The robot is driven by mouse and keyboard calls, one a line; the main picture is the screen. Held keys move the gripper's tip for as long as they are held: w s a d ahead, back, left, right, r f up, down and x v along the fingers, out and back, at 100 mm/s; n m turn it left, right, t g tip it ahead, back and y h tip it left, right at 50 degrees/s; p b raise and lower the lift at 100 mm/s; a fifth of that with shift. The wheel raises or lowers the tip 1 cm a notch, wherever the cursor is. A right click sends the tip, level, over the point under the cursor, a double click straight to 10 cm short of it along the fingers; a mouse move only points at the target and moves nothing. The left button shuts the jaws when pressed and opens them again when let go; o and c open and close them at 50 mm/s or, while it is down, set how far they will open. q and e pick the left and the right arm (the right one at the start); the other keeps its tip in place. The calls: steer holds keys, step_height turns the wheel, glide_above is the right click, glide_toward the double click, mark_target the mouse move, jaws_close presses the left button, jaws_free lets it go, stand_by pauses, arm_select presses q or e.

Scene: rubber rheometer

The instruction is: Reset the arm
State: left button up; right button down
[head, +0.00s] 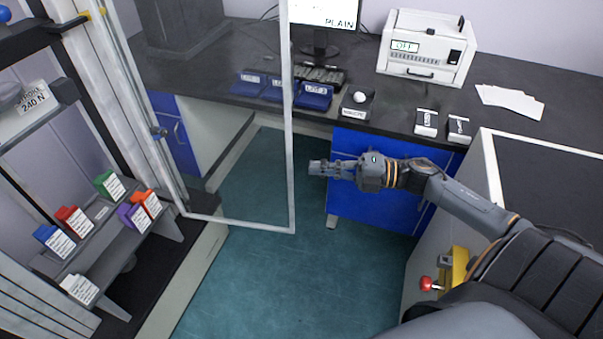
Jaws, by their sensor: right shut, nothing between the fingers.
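My right arm reaches in from the lower right of the head view. Its gripper (322,168) is shut and empty. It points left, held in the air in front of the blue cabinet (375,200) under the bench. It appears apart from the glass door, to the right of the door's frame edge. My left gripper is not in view.
An open glass door (292,120) with a white frame stands at left. The dark bench (385,93) holds a monitor (325,14), blue bins (313,96) and a white instrument (425,47). The green floor (290,275) is clear.

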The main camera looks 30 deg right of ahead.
step_height(320, 180, down, 11)
steer(key=s+a+m+t+h, duration=0.2)
steer(key=s+m+h, duration=0.1)
steer(key=m+h, duration=1.45)
steer(key=s+a+f+m+g+y, duration=0.25)
steer(key=s+a+m+g, duration=0.2)
steer(key=s, duration=0.45)
steer(key=s+a+f+m+g+y, duration=0.1)
steer(key=s+a+f+m+g, duration=0.25)
steer(key=s+a+g, duration=0.4)
step_height(320, 180, down, 24)
steer(key=s+d+r, duration=0.1)
steer(key=s, duration=0.1)
steer(key=s+d+f, duration=0.3)
steer(key=s+f, duration=1.4)
steer(key=f, duration=0.1)
steer(key=shift+s+d+g, duration=0.2)
steer(key=shift+s+g, duration=0.1)
steer(key=shift+s, duration=0.05)
